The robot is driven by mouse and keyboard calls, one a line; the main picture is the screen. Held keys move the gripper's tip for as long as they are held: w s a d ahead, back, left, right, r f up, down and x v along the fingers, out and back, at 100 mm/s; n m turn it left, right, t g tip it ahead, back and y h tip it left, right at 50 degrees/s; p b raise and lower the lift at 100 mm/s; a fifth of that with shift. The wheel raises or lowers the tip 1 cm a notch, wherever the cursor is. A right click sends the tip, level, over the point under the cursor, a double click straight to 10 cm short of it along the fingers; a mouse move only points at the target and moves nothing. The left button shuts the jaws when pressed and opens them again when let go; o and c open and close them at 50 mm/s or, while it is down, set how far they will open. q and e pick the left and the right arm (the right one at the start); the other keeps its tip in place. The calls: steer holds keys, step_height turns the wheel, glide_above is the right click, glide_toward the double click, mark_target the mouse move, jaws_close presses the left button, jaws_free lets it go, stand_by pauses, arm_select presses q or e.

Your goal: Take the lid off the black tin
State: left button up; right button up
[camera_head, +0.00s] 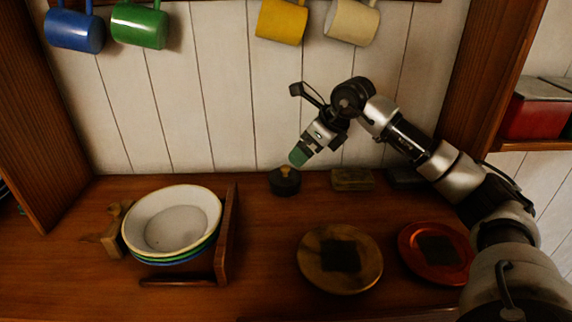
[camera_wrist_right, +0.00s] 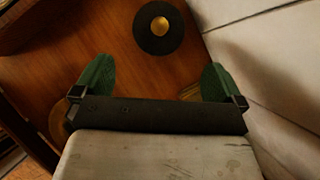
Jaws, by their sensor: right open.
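The black tin (camera_head: 285,183) stands on the wooden counter near the back wall, and a small brass-coloured knob (camera_head: 285,171) tops its dark lid. In the right wrist view the tin (camera_wrist_right: 146,38) shows from above as a black disc with the round knob (camera_wrist_right: 160,25) in its middle. My right gripper (camera_head: 298,157) is just above the tin in the head view, tilted down towards it. Its green fingertips are wide apart and empty in the right wrist view (camera_wrist_right: 157,82), with the tin beyond them. My left gripper is in neither view.
A stack of bowls (camera_head: 172,222) stands left in a wooden rack (camera_head: 229,235). A brown plate (camera_head: 312,275) and a red plate (camera_head: 412,262) lie in front of the tin to the right. A small box (camera_head: 352,180) is right of the tin. Mugs (camera_head: 282,22) hang above.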

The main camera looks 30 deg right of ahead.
mark_target(286, 166)
steer(key=x, duration=0.3)
steer(key=p+x, duration=0.1)
steer(key=x, duration=0.5)
steer(key=shift+w+a, duration=0.35)
steer(key=shift+w, duration=0.2)
steer(key=shift+w+f, duration=0.15)
steer(key=shift+f, duration=0.2)
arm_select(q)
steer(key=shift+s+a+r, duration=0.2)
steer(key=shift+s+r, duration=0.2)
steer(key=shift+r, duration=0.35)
arm_select(e)
steer(key=shift+c, duration=0.5)
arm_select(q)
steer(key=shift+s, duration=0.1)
arm_select(e)
steer(key=c, duration=0.5)
